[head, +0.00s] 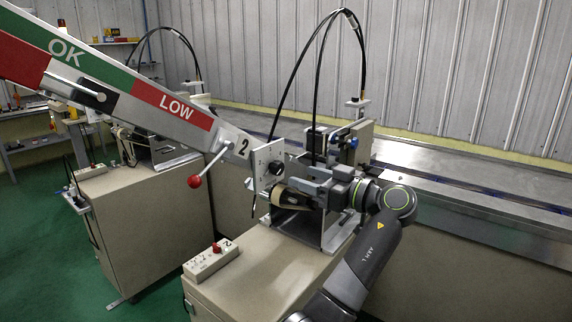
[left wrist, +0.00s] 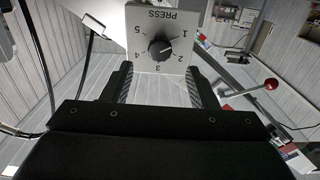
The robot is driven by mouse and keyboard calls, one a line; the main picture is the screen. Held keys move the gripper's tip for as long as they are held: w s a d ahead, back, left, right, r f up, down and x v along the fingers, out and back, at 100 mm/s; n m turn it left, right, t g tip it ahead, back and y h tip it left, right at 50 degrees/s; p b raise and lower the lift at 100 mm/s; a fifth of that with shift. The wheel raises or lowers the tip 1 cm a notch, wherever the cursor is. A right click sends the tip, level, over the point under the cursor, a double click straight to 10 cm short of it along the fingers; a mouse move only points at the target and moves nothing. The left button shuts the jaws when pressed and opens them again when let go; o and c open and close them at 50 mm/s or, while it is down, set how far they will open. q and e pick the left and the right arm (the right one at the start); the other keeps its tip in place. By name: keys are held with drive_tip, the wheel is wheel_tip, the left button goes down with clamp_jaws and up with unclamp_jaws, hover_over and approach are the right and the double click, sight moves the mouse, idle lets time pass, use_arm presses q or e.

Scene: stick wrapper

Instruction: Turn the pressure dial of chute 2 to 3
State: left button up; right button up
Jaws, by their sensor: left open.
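The pressure dial is a round black knob (head: 275,168) on a light upright plate (head: 263,157) beside the plate marked 2. The left wrist view shows the knob (left wrist: 160,48) close up, upside down, with PRESS and the numbers 1 to 5 around it. A small white mark on the knob seems to point towards 1. My left gripper (head: 290,184) is just right of the plate in the head view. In the left wrist view its two fingers (left wrist: 161,84) are apart and empty, with the knob ahead between them. My right gripper is not in view.
A chute (head: 130,92) with OK and LOW bands slopes down to the plate. A red-ball lever (head: 195,181) sticks out below it. A small box with a red button (head: 211,260) lies on the cabinet (head: 255,282). Black hoses arch above.

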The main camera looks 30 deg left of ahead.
sight(280, 169)
use_arm(q)
drive_tip(key=a, duration=0.3)
drive_tip(key=a+p, duration=0.1)
drive_tip(key=a, duration=0.1)
drive_tip(key=shift+w+a+r, duration=0.1)
drive_tip(key=shift+w+a, duration=0.1)
drive_tip(key=shift+a, duration=0.2)
drive_tip(key=shift+a+p, duration=0.3)
drive_tip(key=shift+a, duration=0.1)
drive_tip(key=c, duration=1)
